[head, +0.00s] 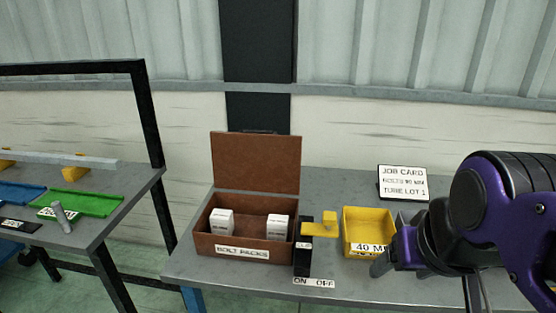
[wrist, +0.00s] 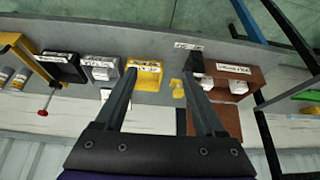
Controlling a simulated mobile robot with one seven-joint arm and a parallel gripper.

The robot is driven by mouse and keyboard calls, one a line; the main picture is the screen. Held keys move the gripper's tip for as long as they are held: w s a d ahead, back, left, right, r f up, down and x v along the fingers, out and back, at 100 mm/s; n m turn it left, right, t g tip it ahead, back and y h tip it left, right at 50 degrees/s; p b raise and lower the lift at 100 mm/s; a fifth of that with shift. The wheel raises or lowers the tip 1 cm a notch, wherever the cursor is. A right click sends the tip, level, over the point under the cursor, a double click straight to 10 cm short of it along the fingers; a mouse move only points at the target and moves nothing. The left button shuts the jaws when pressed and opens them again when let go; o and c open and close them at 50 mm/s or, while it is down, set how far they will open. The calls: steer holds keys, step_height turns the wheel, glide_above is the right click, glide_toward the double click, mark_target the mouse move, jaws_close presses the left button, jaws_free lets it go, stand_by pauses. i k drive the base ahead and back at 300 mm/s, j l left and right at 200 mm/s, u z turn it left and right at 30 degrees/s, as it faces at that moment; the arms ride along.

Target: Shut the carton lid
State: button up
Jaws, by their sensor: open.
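The brown carton (head: 205,243), labelled BOLT PACKS, stands on the grey bench. Its lid (head: 256,163) stands open and roughly upright along the back edge. Two white packs sit inside, the left one (head: 221,222) and the right one (head: 277,227). In the wrist view the carton (wrist: 250,76) appears at the upper right, upside down, with the lid (wrist: 228,122) partly behind a finger. My gripper (wrist: 160,76) is open and empty. In the head view my gripper (head: 381,264) is at the right, near the yellow bin and well apart from the carton; most of it is hidden.
A black switch block (head: 302,260) with a yellow lever (head: 318,228) stands just right of the carton. A yellow bin (head: 368,222) and a job card (head: 403,183) are further right. A second bench (head: 120,195) with green and blue trays is at the left, beyond a gap.

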mark_target(261, 161)
steer(key=u, duration=0.9)
